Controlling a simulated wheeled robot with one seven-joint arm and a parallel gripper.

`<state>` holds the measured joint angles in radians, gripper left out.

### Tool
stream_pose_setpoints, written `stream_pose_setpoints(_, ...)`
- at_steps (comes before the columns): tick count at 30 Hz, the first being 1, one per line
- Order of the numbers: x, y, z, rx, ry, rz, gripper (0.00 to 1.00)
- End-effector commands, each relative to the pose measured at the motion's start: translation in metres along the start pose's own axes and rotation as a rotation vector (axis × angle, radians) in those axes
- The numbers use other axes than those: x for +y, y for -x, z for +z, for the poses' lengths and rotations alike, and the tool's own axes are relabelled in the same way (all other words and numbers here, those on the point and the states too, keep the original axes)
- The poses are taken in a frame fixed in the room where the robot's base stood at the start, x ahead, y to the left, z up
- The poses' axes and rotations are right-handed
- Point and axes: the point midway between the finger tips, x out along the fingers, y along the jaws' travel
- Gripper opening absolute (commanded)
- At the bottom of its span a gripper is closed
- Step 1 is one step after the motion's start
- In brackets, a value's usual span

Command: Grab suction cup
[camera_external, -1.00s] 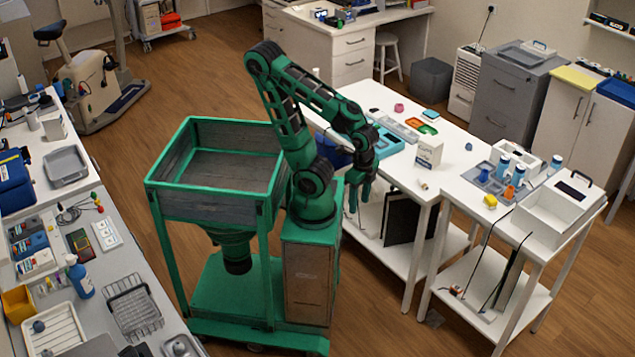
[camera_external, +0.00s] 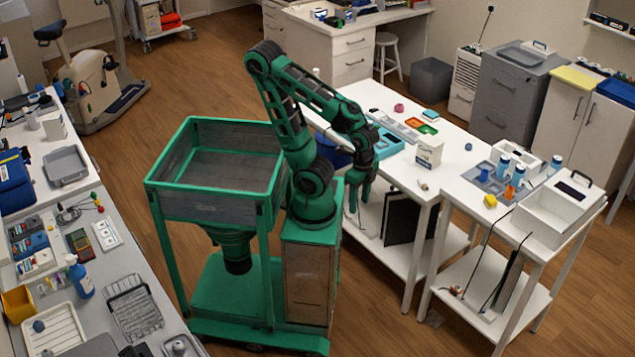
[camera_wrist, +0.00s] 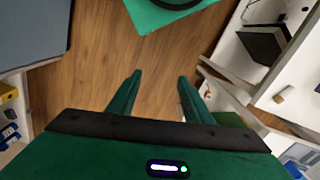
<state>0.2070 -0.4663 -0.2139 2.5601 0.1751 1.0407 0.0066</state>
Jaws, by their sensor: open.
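My gripper (camera_external: 356,208) hangs pointing down beside the front edge of the white table (camera_external: 452,165). In the wrist view my gripper (camera_wrist: 160,78) is open, its two green fingers apart with only wooden floor between them. I cannot tell for sure which object is the suction cup. Small candidates on the white table are a round pink piece (camera_external: 399,107), a small dark blue piece (camera_external: 468,146) and a small tan piece (camera_external: 423,186) near the front edge. The tan piece also shows in the wrist view (camera_wrist: 279,99), right of the fingers. None touches my gripper.
The white table also holds a white carton (camera_external: 429,153), a cyan tray (camera_external: 388,143) and orange and green trays. A second white table at right carries blue-capped bottles and a white case (camera_external: 558,208). A crowded grey bench stands at left.

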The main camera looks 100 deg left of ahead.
Motion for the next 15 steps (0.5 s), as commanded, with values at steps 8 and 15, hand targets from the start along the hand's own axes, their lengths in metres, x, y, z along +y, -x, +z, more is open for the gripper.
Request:
stream_pose_setpoints(8,0.001,0.002,0.002,0.003,0.004,-0.001,0.48)
stream_pose_setpoints(15,-0.028,0.028,-0.041,0.037,0.166,0.011,0.48)
